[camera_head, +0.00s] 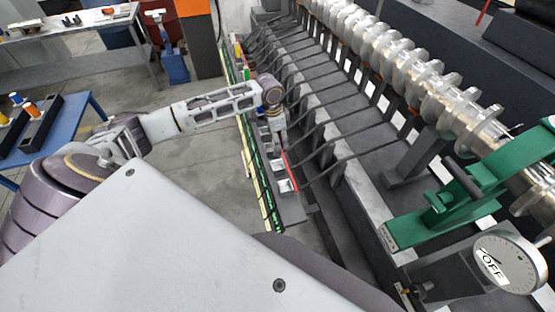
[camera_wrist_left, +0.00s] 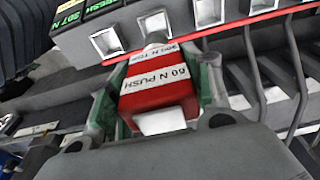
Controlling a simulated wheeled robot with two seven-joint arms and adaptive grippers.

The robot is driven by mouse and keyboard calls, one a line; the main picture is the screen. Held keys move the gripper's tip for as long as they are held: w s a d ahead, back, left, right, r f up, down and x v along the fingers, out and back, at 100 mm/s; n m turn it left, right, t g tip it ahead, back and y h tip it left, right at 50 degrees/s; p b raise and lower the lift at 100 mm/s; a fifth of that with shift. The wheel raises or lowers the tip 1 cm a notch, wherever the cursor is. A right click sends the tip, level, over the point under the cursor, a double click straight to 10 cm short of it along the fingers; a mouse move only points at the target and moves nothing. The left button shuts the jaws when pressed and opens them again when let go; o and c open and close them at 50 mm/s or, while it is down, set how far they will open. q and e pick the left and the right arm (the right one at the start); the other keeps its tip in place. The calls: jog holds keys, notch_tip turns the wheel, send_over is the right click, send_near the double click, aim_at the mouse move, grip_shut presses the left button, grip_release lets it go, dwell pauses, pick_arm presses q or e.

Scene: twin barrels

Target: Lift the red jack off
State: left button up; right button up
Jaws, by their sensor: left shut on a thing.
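The red jack (camera_wrist_left: 160,92) is a red block with white labels, one reading "60 N PUSH", and a pale square on its near end. In the left wrist view it sits between the green-grey fingers of my left gripper (camera_wrist_left: 158,100), one finger on each side. In the head view my left gripper (camera_head: 281,143) reaches down over a narrow rail beside the machine. A red strip (camera_head: 290,164) shows just below it; I cannot tell whether it is the jack. Whether the jack touches the rail below is hidden. My right gripper is not in view.
A dark row of units with pale square windows (camera_wrist_left: 107,42) lies close beyond the jack. Thin grey bars (camera_head: 325,150) slope close by on the right. A silver screw shaft (camera_head: 400,60), green bracket (camera_head: 450,205) and round dial (camera_head: 505,262) are further right. Open floor lies left.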

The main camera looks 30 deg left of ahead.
pick_arm(q)
jog(key=shift+r, duration=0.45)
jog(key=shift+f, duration=0.1)
